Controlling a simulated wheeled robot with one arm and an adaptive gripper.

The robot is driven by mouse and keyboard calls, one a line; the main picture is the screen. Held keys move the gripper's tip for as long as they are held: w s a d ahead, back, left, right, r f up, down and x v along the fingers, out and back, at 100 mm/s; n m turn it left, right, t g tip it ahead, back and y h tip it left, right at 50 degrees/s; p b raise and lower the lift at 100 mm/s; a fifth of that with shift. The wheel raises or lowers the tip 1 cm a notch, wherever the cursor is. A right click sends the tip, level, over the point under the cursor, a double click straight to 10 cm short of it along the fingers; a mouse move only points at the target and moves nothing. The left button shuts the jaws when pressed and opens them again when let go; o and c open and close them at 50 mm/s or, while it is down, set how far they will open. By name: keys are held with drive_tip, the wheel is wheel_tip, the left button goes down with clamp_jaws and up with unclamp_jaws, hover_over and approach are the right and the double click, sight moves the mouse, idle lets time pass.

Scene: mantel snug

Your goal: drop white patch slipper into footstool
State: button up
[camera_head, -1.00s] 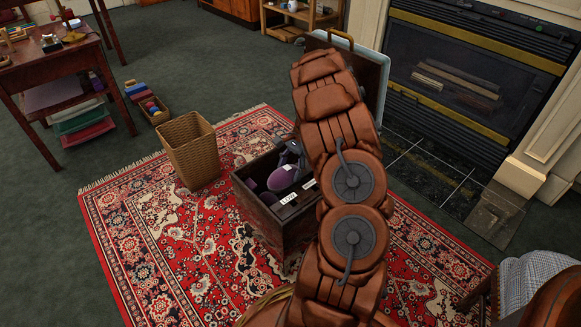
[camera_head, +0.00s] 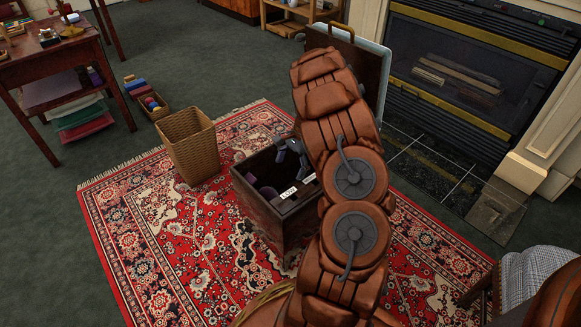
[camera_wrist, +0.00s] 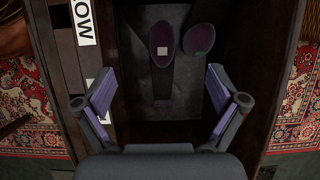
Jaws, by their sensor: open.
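The footstool (camera_head: 262,212) is an open dark box on the red rug; it also shows in the wrist view (camera_wrist: 270,70). My gripper (camera_wrist: 162,82) is open and empty over the box opening; part of it shows in the head view (camera_head: 292,150) at the far rim. The white patch slipper (camera_wrist: 161,38) is purple and lies inside the footstool on its dark floor, apart from the fingers. A second purple slipper (camera_wrist: 198,39) lies beside it to the right. In the head view my arm hides part of the box.
A wicker basket (camera_head: 190,148) stands left of the footstool. A wooden table (camera_head: 50,66) is at left.

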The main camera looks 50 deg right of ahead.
drive_tip(key=v, duration=1.2)
idle(0.8)
drive_tip(key=s+a+r+n+g+h+p, duration=0.15)
drive_tip(key=a+r+n+p, duration=0.25)
drive_tip(key=a+r+p, duration=0.9)
drive_tip(key=s+a+r+n+g+h+p, duration=0.1)
drive_tip(key=s+a+r+n+p, duration=0.2)
drive_tip(key=a+r+p, duration=0.95)
drive_tip(key=s+a+r+n+h+p, duration=0.1)
drive_tip(key=s+a+r+n+p, duration=0.5)
drive_tip(key=s+r, duration=0.4)
drive_tip(key=s+a+r+n+h+p, duration=0.1)
drive_tip(key=s+a+r+n+p, duration=0.5)
drive_tip(key=s+r, duration=0.4)
wheel_tip(320, 180, up, 4)
drive_tip(key=shift+s+a+f+p, duration=0.15)
drive_tip(key=shift+s+a+p, duration=0.1)
drive_tip(key=shift+a+p, duration=0.7)
drive_tip(key=shift+d, duration=0.1)
drive_tip(key=shift+c, duration=0.5)
